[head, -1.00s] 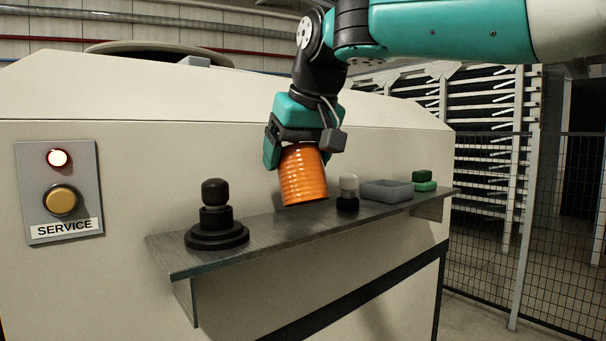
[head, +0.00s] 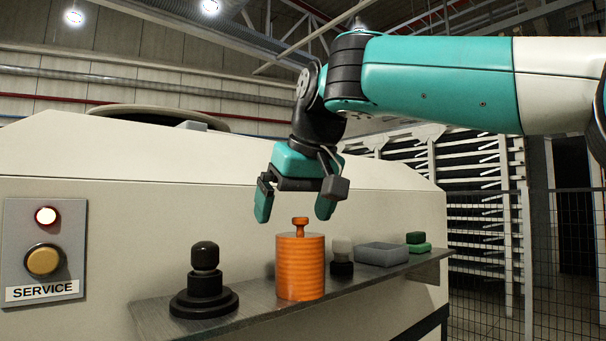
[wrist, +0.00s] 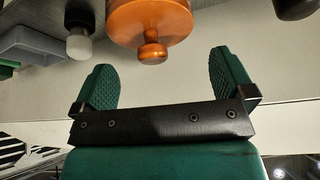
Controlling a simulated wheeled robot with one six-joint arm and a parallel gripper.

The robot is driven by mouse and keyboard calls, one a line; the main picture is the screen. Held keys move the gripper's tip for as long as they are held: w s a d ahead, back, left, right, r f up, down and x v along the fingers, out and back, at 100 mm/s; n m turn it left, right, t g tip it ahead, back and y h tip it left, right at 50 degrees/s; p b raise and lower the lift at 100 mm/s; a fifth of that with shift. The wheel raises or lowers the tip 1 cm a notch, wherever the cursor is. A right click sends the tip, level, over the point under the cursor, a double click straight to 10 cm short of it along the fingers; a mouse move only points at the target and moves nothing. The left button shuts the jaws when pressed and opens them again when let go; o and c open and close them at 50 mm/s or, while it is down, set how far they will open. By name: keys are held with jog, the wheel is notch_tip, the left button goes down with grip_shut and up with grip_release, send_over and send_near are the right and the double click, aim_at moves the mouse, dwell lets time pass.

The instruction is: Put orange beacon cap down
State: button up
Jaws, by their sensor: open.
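The orange beacon cap (head: 300,268) is a ribbed cylinder with a small knob on top. It stands upright on the grey metal shelf (head: 255,313), between a black stepped knob and a small white-topped piece. My gripper (head: 292,207) is open and empty just above the cap, with its fingers apart on either side and clear of the knob. In the wrist view, the cap (wrist: 150,22) shows beyond the open fingertips of my gripper (wrist: 165,75), not between them.
A black stepped knob (head: 204,285) stands left on the shelf. Right of the cap are a white-topped black piece (head: 341,258), a grey tray (head: 382,254) and a green block (head: 418,243). A service panel (head: 43,250) with a lit red lamp is on the machine's face.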

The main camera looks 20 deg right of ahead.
aim_at(305, 236)
jog(key=p+v, duration=0.2)
jog(key=v, duration=0.3)
jog(key=shift+r+p, duration=0.3)
jog(key=shift+r, duration=0.15)
jog(key=shift+s+b, duration=0.1)
jog(key=shift+b, duration=0.2)
jog(key=shift+s+r, duration=0.1)
jog(key=shift+r, duration=0.25)
jog(key=shift+s+d+r, duration=0.1)
jog(key=shift+s+r, duration=0.15)
jog(key=shift+s, duration=0.1)
